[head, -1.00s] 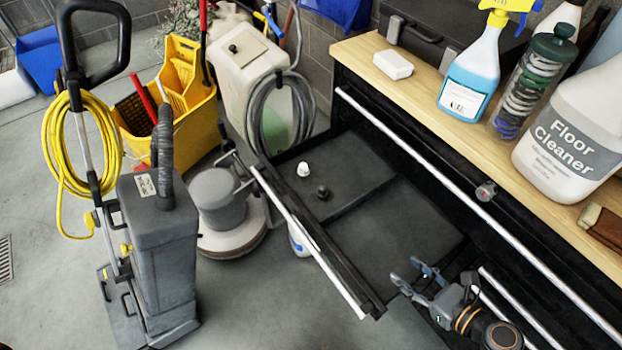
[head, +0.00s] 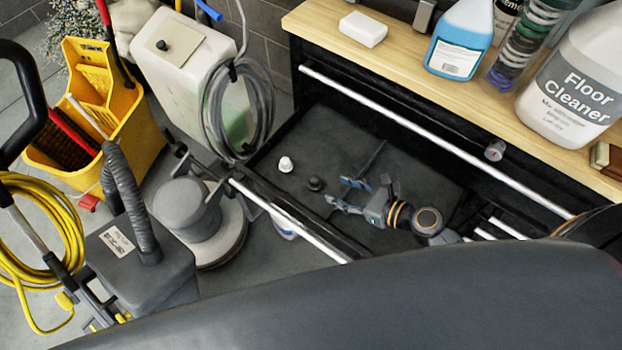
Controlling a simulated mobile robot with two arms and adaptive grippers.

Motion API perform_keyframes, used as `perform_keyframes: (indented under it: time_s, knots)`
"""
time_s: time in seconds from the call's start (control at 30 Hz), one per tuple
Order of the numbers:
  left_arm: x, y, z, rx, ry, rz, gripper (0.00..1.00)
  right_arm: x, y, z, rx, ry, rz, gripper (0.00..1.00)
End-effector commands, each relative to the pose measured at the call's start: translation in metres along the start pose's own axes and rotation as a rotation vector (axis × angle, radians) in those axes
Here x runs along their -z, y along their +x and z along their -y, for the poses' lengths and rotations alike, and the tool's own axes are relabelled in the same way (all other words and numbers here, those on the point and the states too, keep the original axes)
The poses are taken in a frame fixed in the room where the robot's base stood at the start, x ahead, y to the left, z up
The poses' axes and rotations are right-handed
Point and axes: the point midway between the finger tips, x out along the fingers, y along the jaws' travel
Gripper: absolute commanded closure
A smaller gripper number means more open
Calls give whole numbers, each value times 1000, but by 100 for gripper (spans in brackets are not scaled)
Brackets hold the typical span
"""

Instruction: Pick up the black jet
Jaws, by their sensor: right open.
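The black jet (head: 315,184) is a small dark round piece on the dark floor of the open drawer (head: 330,135). A similar white jet (head: 286,164) sits just to its left and farther back. My right gripper (head: 336,191) is inside the drawer area, to the right of the black jet. Its two fingers are spread and point left toward the jet, with a small gap between fingertips and jet. Nothing is between the fingers. My left gripper does not show.
The drawer's front rail (head: 290,222) and a divider (head: 372,160) bound the space around the jets. The wooden worktop (head: 405,62) above holds a white soap bar (head: 363,29), a spray bottle (head: 461,40) and a floor cleaner jug (head: 575,85). A floor polisher (head: 190,208) stands left of the drawer.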

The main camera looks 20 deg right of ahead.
Motion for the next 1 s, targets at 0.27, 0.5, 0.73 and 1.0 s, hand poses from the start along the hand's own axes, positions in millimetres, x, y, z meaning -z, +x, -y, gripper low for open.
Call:
perform_keyframes:
  time_s: [0.27, 0.5, 0.73, 1.0]
  knots:
    - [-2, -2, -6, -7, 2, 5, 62, 0, 40, 0, -2, 0, 0, 50]
    - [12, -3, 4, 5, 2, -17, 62, -2, 64, -1, -1, 0, 2, 50]
    - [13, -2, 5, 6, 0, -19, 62, 0, 92, -2, -2, 0, 0, 50]
    - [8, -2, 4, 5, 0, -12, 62, 0, 94, -2, -2, 0, 0, 52]
